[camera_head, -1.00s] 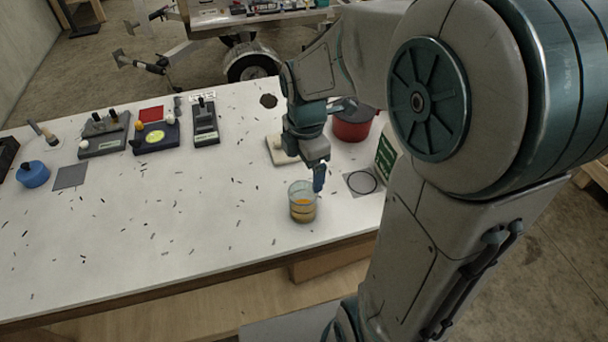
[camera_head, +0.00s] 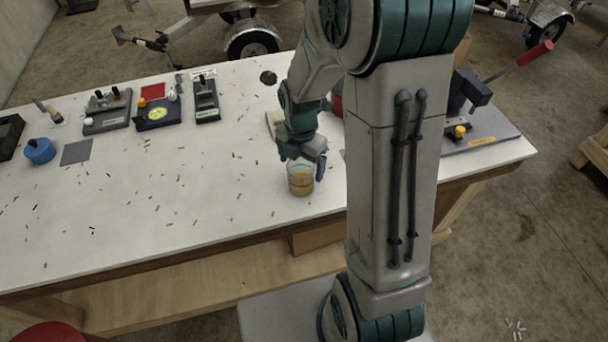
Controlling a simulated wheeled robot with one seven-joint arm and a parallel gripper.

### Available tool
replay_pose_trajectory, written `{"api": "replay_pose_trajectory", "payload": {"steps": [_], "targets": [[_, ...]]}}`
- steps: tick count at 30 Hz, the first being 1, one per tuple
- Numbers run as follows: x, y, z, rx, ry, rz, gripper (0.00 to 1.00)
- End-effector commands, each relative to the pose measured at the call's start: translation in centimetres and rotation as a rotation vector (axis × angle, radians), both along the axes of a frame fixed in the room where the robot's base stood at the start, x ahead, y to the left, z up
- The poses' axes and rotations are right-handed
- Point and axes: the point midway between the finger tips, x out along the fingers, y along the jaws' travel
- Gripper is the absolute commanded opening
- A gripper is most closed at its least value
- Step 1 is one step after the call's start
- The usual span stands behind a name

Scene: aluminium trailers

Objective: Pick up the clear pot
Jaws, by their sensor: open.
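The clear pot (camera_head: 300,184) is a small see-through cup with amber contents, upright on the white table near its front edge. My gripper (camera_head: 302,166) is open and points down at the pot's upper part. One finger shows along the pot's right side, and another shows at its upper left. The gripper body covers the back of the rim. I cannot tell whether the fingers touch the pot.
The white table (camera_head: 185,205) is mostly clear left of the pot, with small dark flecks. Several dark trays, a grey square (camera_head: 76,152) and a blue round container (camera_head: 39,151) lie at left. A grey board (camera_head: 485,130) with a red-handled tool lies at right. My arm hides the table between.

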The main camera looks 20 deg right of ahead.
Motion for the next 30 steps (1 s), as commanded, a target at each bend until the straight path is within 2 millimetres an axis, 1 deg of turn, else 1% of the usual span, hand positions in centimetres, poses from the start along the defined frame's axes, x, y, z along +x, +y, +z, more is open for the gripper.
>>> {"api": "replay_pose_trajectory", "payload": {"steps": [5,12,15,18,24,25,26,27,29,30], "targets": [[-0.2,0.1,-1.1,0.000,0.003,0.002,0.87],[-0.4,0.1,-4.1,0.000,0.003,0.002,0.87],[-0.3,0.1,-4.9,0.001,0.001,0.002,0.87],[-0.3,0.1,-5.3,0.000,0.000,0.002,0.87],[-0.3,0.1,-5.3,0.000,-0.001,0.002,0.87],[-0.3,0.1,-5.3,0.000,-0.001,0.002,0.85],[-0.3,0.1,-5.3,0.000,-0.001,0.002,0.76],[-0.3,0.1,-5.3,0.000,-0.001,0.002,0.65],[-0.3,0.1,-5.3,0.000,-0.001,0.002,0.48],[-0.3,0.1,-5.3,0.000,-0.001,0.002,0.37]]}}
